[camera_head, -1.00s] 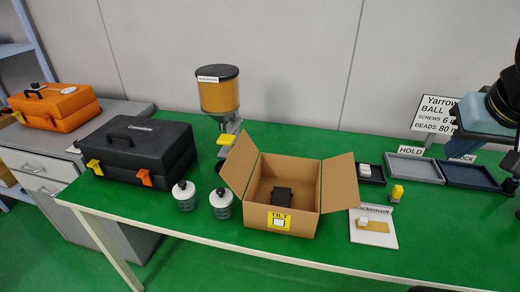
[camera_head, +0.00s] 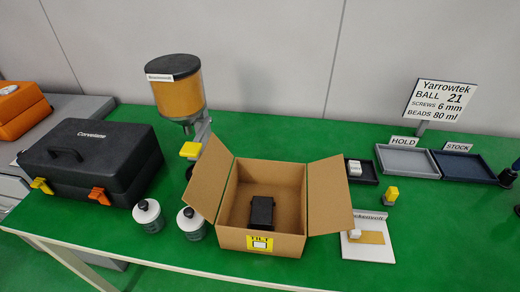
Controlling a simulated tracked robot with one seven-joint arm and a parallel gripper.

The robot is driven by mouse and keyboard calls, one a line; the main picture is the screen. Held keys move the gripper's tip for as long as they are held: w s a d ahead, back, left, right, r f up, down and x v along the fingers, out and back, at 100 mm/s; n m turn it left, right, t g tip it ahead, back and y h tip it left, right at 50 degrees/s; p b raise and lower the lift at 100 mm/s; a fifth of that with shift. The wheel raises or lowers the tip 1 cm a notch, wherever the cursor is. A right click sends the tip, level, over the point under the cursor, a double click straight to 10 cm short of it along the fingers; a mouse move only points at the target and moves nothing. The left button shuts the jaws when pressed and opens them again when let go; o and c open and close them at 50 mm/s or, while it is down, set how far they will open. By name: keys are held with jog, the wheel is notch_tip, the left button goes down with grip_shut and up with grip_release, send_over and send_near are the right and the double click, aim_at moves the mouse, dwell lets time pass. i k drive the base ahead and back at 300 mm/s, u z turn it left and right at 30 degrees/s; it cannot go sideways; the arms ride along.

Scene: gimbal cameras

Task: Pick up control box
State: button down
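A small black box (camera_head: 261,212), which looks like the control box, lies inside an open cardboard carton (camera_head: 288,245). It rests on the carton floor, near the middle, with its lower end close to the front wall. The carton's side flaps are folded outward, and a yellow label (camera_head: 259,243) is on its front. My gripper is not in view.
Trays (camera_head: 408,160), a small yellow part (camera_head: 391,194) and a white plate (camera_head: 368,252) lie right. Dark parts at the right edge are cut off.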

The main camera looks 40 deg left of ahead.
aim_at(261, 216)
jog(key=u, duration=0.4)
jog(key=i, duration=0.15)
jog(key=z, duration=1.8)
jog(key=k, duration=2.85)
jog(key=u, duration=1.5)
jog(key=i, duration=0.9)
jog(key=u, duration=0.1)
